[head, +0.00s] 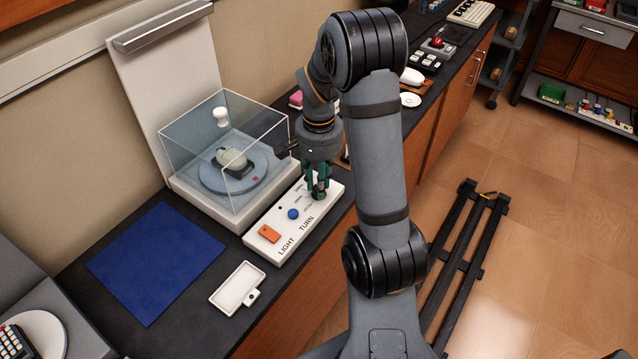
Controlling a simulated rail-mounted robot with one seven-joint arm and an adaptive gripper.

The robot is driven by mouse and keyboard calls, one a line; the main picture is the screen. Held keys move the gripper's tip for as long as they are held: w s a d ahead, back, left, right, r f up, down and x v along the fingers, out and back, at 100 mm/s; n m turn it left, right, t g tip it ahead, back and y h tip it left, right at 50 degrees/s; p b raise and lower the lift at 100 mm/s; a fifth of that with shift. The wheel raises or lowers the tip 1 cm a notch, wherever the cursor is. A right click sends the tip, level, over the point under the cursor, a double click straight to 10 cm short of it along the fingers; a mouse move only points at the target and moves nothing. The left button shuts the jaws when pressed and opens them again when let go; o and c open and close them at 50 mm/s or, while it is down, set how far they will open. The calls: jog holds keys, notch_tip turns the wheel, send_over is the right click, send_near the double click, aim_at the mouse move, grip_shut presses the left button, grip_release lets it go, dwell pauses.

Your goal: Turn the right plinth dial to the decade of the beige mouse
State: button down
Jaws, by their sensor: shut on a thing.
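A beige mouse (234,158) sits on a round grey turntable (212,181) inside a clear display case. The case stands on a white plinth (180,188). The plinth's sloped front panel (262,250) has an orange LIGHT switch (269,234) and a blue TURN knob (293,213). My gripper (319,193) points down at the panel's right end, with its green fingers shut on the dial there. The fingers hide most of the dial, and its pointer and decade marks cannot be read.
A blue mat (155,262) and a small white tray (238,288) lie on the dark counter to the left. Another plinth (75,325) with a keypad device is at the lower left. More exhibits, including a white mouse (411,76), stand farther along the counter behind my arm.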

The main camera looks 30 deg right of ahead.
jog(key=c, duration=1.5)
grip_release()
notch_tip(320, 180, up, 12)
notch_tip(320, 180, down, 12)
